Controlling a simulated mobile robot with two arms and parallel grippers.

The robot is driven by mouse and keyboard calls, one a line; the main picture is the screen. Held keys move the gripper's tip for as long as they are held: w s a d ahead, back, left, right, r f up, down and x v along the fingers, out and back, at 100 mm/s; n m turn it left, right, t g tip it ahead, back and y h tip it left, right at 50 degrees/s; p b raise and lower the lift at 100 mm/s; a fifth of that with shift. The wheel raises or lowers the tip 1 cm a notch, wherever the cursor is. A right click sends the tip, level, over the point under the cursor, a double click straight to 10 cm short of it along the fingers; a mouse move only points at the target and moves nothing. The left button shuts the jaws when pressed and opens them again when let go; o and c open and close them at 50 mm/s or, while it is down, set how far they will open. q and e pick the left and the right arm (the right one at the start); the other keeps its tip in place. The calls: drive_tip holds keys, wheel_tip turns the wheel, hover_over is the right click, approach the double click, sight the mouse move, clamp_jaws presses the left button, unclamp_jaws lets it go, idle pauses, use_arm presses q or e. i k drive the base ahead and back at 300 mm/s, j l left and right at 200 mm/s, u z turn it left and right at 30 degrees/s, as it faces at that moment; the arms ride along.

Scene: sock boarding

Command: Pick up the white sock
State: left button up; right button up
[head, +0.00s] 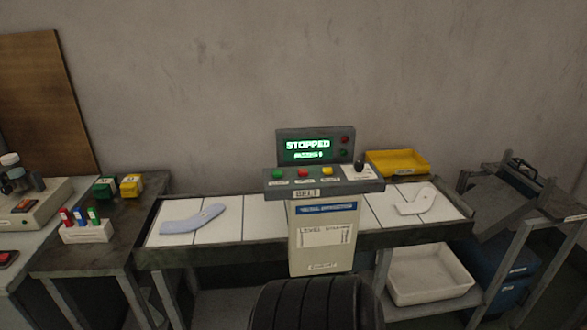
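A white, bent sock-shaped piece (414,204) lies flat on the right part of the white-topped bench (275,221). A pale blue sock-shaped piece (193,219) lies flat on the left part of the same bench. At this size I cannot tell whether either is cloth or a flat form. Neither of my grippers shows in the head view, and nothing is touching either piece.
A control console (322,178) with a "STOPPED" display stands mid-bench between the two pieces. A yellow tray (398,162) sits behind the white piece. A white bin (428,285) is below at right. Side tables flank the bench. Bare white panels lie left of the console.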

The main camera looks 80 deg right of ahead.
sight(423, 202)
drive_tip(key=z, duration=2.2)
